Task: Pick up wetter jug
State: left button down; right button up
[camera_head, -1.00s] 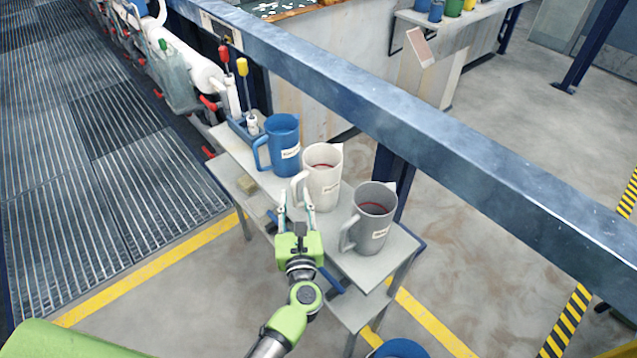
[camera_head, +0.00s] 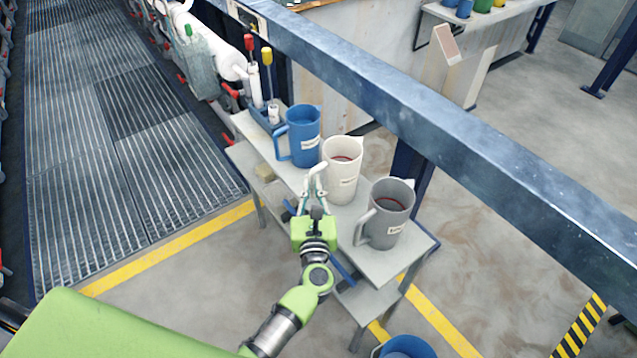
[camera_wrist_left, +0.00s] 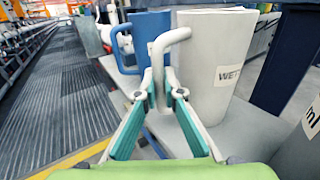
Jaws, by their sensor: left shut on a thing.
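The wetter jug (camera_head: 345,175) is the white jug with dark red liquid inside. It stands upright on the small grey table (camera_head: 372,264), between a blue jug (camera_head: 303,128) and a grey jug (camera_head: 396,212). In the left wrist view the white jug (camera_wrist_left: 212,80) shows part of a label starting "WET", and its handle points towards me. My left gripper (camera_head: 314,190) is shut on that handle; the wrist view shows the two fingers (camera_wrist_left: 163,88) on either side of its lower part. The jug appears to rest on the table top. My right gripper is not in view.
A blue steel beam (camera_head: 440,112) runs across just behind the table. Red- and yellow-topped tools (camera_head: 268,85) stand in a holder at the table's far left end. A blue bucket (camera_head: 408,347) is on the floor in front. The neighbouring jugs stand close on both sides.

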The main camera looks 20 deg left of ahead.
aim_at(312, 179)
pick_arm(q)
jog(key=shift+r, duration=0.55)
notch_tip(312, 179, up, 2)
jog(key=shift+r+p, duration=0.2)
jog(key=shift+p, duration=0.9)
jog(key=s+r+p, duration=0.6)
jog(key=s+r, duration=0.3)
jog(key=s, duration=0.5)
jog(key=shift+d+r+p, duration=0.2)
jog(key=shift+d+p, duration=0.15)
jog(key=shift+d, duration=0.1)
